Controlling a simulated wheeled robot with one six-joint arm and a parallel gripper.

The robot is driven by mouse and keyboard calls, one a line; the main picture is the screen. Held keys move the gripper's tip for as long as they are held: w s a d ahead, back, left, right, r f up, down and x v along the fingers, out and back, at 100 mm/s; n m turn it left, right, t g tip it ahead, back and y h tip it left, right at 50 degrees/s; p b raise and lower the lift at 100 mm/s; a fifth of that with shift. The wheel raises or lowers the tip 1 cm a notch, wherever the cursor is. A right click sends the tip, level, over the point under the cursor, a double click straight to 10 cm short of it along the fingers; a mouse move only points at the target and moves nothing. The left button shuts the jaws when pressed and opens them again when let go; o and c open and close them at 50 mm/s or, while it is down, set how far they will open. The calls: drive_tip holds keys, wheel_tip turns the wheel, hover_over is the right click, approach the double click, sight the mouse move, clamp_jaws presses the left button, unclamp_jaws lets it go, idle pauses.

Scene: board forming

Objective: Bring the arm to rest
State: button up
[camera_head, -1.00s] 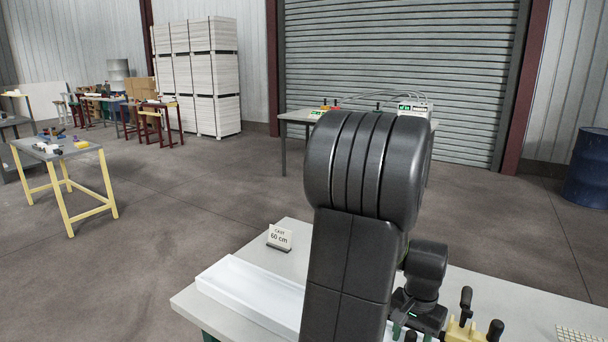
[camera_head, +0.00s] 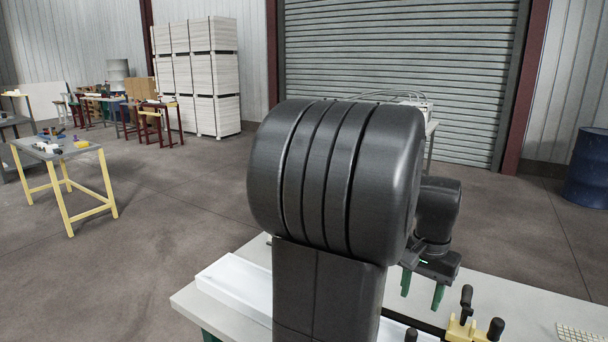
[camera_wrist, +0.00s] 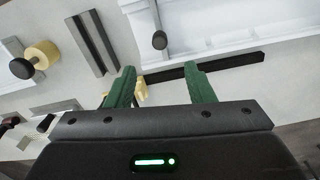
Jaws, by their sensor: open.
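My gripper (camera_head: 423,289) is above the near table, with its two green fingers apart and nothing between them. In the wrist view the gripper (camera_wrist: 165,88) also shows its green fingers spread, with the tabletop and tools beyond them. My arm's large dark joint covers the middle of the head view and hides part of the table.
The near table (camera_head: 535,312) holds a white tray (camera_head: 240,290), a yellow clamp with black handles (camera_head: 466,326) and a dark bar (camera_wrist: 222,66). A yellow-legged table (camera_head: 58,150) stands at left. A blue drum (camera_head: 588,170) stands at right. Open floor lies between.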

sight(413, 330)
wheel_tip(413, 330, down, 13)
drive_tip(key=shift+r, duration=0.1)
drive_tip(key=shift+r+p, duration=0.2)
drive_tip(key=shift+p, duration=0.3)
wheel_tip(413, 330, up, 9)
drive_tip(key=p, duration=0.6)
drive_tip(key=shift+r, duration=0.2)
drive_tip(key=shift+f, duration=0.15)
